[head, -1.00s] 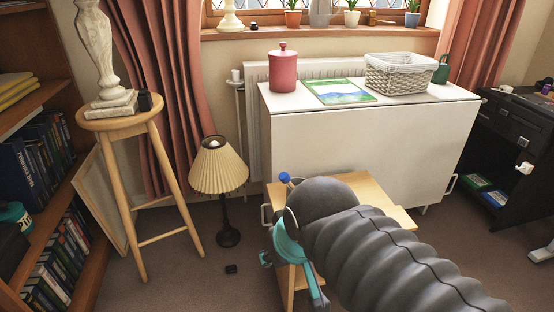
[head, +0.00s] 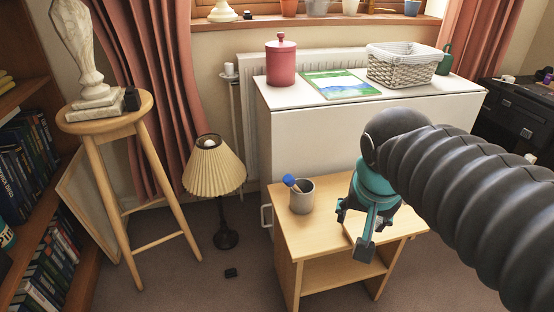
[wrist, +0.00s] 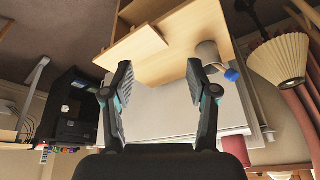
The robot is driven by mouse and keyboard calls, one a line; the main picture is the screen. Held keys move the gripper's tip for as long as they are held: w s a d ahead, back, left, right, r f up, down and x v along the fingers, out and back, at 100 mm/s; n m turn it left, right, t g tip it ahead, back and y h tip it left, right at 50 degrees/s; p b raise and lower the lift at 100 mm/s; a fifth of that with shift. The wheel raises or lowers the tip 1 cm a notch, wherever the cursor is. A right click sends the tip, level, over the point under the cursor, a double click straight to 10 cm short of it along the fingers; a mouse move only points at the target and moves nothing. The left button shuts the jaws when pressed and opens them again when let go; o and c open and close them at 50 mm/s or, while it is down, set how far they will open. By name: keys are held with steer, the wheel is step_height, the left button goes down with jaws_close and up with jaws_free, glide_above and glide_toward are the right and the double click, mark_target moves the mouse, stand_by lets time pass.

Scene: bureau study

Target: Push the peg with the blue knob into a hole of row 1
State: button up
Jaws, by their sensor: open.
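The peg's blue knob (head: 289,180) sticks up on a light shaft from a grey cup (head: 302,198) on a small wooden table (head: 296,235). The peg leans to the left in the cup. In the wrist view the blue knob (wrist: 232,75) and the cup (wrist: 207,54) show beyond the right finger. My gripper (head: 354,230) is open and empty, over the table to the right of the cup and apart from it. A flat wooden piece (wrist: 136,51) lies on the table in the wrist view. No holes or rows can be made out; my gripper partly hides that area.
A white cabinet (head: 312,133) stands behind the table, with a red jar (head: 281,62), a picture book (head: 340,86) and a basket (head: 401,68) on top. A lamp (head: 214,167) and a wooden stool (head: 107,118) stand left. The tabletop around the cup is clear.

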steer(key=w+a+m+g+h+b, duration=0.15)
steer(key=w+a+m, duration=0.4)
steer(key=w, duration=0.55)
steer(key=m+h, duration=0.3)
steer(key=m, duration=0.2)
glide_toward(287, 178)
steer(key=shift+t, duration=0.25)
steer(key=shift+s+b+x, duration=0.15)
steer(key=shift+b+x, duration=1.2)
steer(key=shift+x, duration=0.9)
steer(key=shift+s+b+x, duration=0.1)
steer(key=shift+b+x, duration=1.25)
steer(key=shift+x, duration=0.9)
steer(key=shift+b+x, duration=0.85)
steer(key=shift+x, duration=0.4)
steer(key=shift+c, duration=0.2)
jaws_close()
steer(key=shift+r, duration=0.15)
